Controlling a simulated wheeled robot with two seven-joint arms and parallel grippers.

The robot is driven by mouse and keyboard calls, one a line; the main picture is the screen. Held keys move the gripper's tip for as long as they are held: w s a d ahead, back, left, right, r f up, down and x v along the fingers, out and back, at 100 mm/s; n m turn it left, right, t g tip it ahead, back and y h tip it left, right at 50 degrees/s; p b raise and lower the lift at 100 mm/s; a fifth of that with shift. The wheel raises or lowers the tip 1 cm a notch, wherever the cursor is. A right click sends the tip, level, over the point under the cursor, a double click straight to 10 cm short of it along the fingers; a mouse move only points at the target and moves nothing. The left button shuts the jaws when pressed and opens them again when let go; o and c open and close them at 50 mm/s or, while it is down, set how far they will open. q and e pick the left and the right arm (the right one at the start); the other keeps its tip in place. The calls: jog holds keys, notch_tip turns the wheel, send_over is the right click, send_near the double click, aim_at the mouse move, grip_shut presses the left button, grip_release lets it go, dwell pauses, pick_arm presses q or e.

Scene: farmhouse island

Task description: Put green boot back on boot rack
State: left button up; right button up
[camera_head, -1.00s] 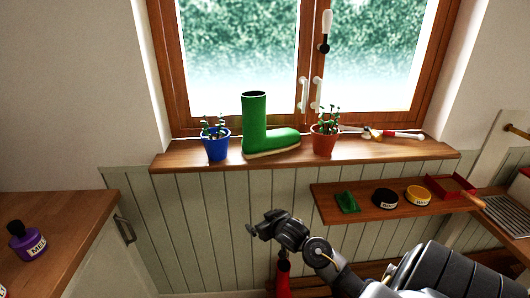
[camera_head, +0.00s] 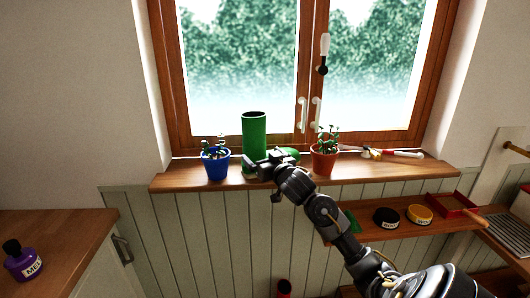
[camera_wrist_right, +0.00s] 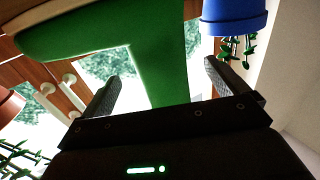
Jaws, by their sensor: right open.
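The green boot (camera_head: 254,133) stands upright on the windowsill (camera_head: 400,168) in the head view, its toe pointing right. My right gripper (camera_head: 258,165) is in front of its lower part and hides some of the foot. In the right wrist view the boot (camera_wrist_right: 158,65) fills the upper middle, seen upside down. The open fingers of my right gripper (camera_wrist_right: 160,85) are spread to either side of the boot's shaft in that picture. I cannot tell whether they touch it. My left gripper is not in view. I cannot make out the boot rack for certain.
A blue flowerpot (camera_head: 216,164) stands left of the boot and a terracotta pot (camera_head: 324,160) right of it, both close. A lower shelf (camera_head: 400,229) holds a black tin (camera_head: 387,218), a yellow tin (camera_head: 419,214) and a red tray (camera_head: 452,206). A purple bottle (camera_head: 24,262) stands on the left counter.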

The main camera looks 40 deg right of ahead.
aim_at(259, 152)
jog(key=shift+x, duration=1.1)
jog(key=shift+w+d+r+p, duration=0.1)
jog(key=shift+w+p, duration=0.15)
jog(key=shift+p, duration=0.1)
jog(key=p+x, duration=0.1)
jog(key=x, duration=0.2)
jog(key=shift+w+d+p, duration=0.15)
jog(key=shift+w+p, duration=0.15)
jog(key=shift+w, duration=0.05)
jog(key=shift+w+d, duration=0.1)
jog(key=shift+w, duration=0.3)
jog(key=c, duration=1.4)
